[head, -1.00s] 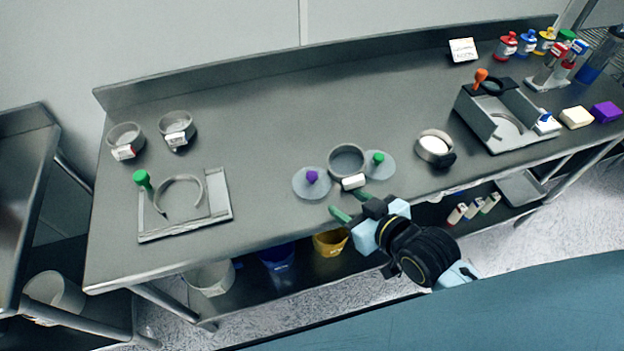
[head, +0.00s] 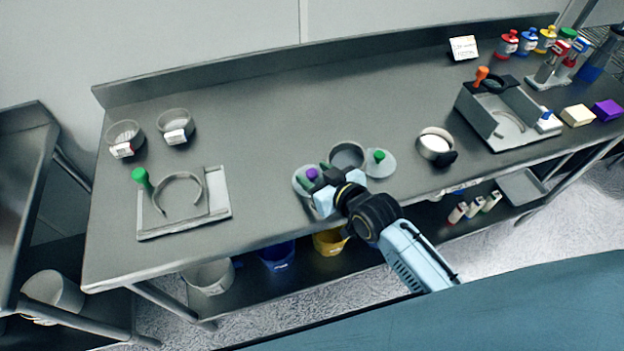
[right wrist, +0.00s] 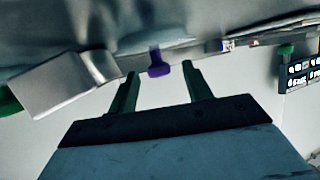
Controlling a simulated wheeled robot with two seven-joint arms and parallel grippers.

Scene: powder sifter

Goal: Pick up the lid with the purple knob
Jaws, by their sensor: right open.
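The lid with the purple knob (head: 302,187) is a pale grey disc near the table's front edge in the head view, partly hidden by my right gripper. Its purple knob (head: 312,174) stands up from it. My right gripper (head: 318,174) is open at the lid. In the right wrist view the purple knob (right wrist: 158,66) shows between and just beyond the two green fingertips (right wrist: 160,76), with a gap on each side. My left gripper is not in view.
A round grey container (head: 348,156) stands close to the right of the lid, with a green-knobbed lid (head: 380,166) beyond it. A black-handled round vessel (head: 436,146) is farther right. A grey tray with a green-handled ring (head: 184,228) lies left. Table between is clear.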

